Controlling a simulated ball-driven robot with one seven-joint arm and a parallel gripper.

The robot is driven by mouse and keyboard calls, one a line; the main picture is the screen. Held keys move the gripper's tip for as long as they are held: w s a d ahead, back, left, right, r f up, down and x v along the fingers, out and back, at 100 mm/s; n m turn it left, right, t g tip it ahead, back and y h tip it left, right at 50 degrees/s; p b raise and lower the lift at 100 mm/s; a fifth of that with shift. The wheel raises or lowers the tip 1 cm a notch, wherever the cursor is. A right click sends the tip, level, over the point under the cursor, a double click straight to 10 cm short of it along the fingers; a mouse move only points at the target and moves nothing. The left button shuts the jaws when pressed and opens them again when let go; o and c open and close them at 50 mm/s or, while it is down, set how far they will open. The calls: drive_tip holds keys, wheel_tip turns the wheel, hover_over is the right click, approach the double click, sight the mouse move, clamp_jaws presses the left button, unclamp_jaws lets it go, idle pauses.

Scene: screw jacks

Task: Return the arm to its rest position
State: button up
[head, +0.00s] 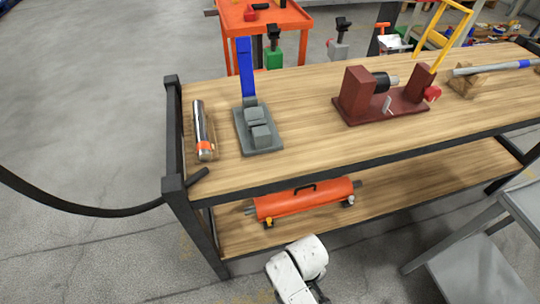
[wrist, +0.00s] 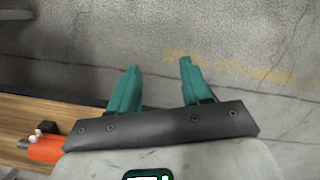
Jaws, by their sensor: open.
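My gripper (wrist: 160,84) shows in the wrist view with two teal fingers spread apart. It is open, with nothing between the fingers, and bare grey floor lies behind them. In the head view a white part of my arm (head: 298,264) is at the bottom centre, in front of the workbench's lower shelf. The fingers are not visible in the head view.
The workbench (head: 310,118) has a dark frame and a lower shelf (head: 385,188). An orange cylinder (head: 305,198) lies on that shelf; its end shows in the wrist view (wrist: 45,149). A grey metal table (head: 480,265) stands at the lower right. Floor left is clear except a black cable (head: 90,211).

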drive_tip(key=s+d+r+m+t, duration=0.2)
drive_tip(key=s+d+r+m, duration=0.2)
drive_tip(key=s+d+r, duration=0.4)
drive_tip(key=s+d+r+m+t, duration=0.1)
drive_tip(key=s+d+r+m, duration=0.35)
drive_tip(key=d+r, duration=0.45)
wheel_tip(320, 180, up, 12)
drive_tip(key=n+p, duration=0.1)
drive_tip(key=p, duration=1.2)
drive_tip(key=shift+d+f+y, duration=0.15)
drive_tip(key=shift+f+y, duration=0.05)
drive_tip(key=shift+y, duration=0.2)
drive_tip(key=shift+s, duration=0.1)
